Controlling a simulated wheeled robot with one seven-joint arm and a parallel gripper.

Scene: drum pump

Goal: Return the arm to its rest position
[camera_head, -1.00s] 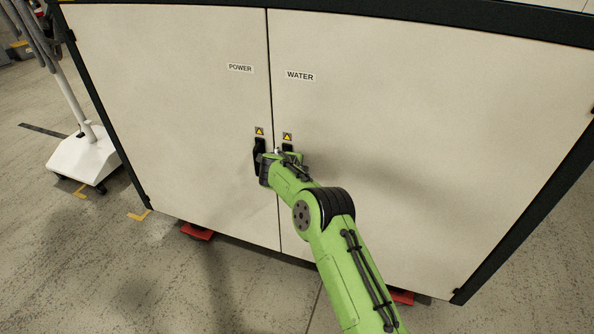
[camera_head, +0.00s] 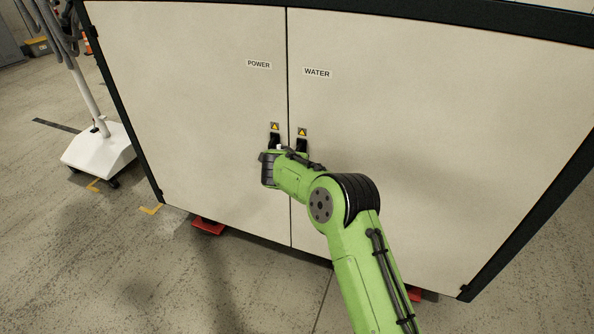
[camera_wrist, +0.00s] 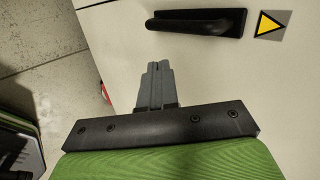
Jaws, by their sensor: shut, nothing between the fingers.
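My green arm (camera_head: 345,205) reaches up from the bottom of the head view toward the cabinet doors, with its wrist bent in front of the POWER door's lower middle. In the wrist view my gripper (camera_wrist: 158,68) has its two grey fingers together, with nothing between them. A black door handle (camera_wrist: 200,22) lies beyond the fingertips, with a visible gap in the picture. In the head view the wrist partly covers the POWER handle (camera_head: 273,139), and the fingers are hidden.
The closed cabinet has a POWER door (camera_head: 190,100) and a WATER door (camera_head: 430,130), with a WATER handle (camera_head: 302,145). Red feet (camera_head: 208,225) show beneath it. A white wheeled stand (camera_head: 98,150) is at the left. The floor at the lower left is clear.

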